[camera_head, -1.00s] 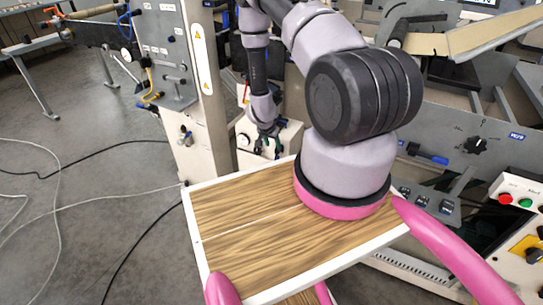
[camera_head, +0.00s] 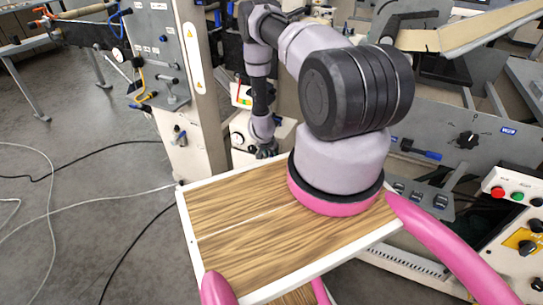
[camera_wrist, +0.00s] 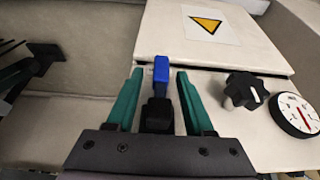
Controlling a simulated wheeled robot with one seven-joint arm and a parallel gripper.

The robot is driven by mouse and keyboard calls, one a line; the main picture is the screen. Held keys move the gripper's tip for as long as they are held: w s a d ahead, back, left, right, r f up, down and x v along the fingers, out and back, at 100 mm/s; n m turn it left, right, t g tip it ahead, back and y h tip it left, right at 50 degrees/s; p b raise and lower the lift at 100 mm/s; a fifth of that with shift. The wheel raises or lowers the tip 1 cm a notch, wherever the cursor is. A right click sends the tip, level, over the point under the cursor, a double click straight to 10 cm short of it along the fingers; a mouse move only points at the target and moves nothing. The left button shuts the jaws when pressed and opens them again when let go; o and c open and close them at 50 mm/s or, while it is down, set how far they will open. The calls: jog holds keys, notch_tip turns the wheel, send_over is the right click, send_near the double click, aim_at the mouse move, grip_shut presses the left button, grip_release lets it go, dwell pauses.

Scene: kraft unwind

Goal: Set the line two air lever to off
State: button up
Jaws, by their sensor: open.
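A small lever with a blue handle (camera_wrist: 161,69) and a black base stands on a cream machine housing (camera_wrist: 225,130) in the wrist view. No label naming its line is readable. My gripper (camera_wrist: 157,82) is open, with one green finger on each side of the lever and a visible gap to each. The handle points up the picture, away from the palm. In the head view my gripper (camera_head: 267,150) is small and dark beside the cream housing; the lever cannot be made out there.
A black knob (camera_wrist: 245,91) and a round gauge (camera_wrist: 295,114) sit right of the lever, close to the right finger. A warning label (camera_wrist: 207,23) is above. In the head view a control panel (camera_head: 515,235) stands at the right and cables lie on the floor.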

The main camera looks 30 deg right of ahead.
grip_shut()
dwell(1.4)
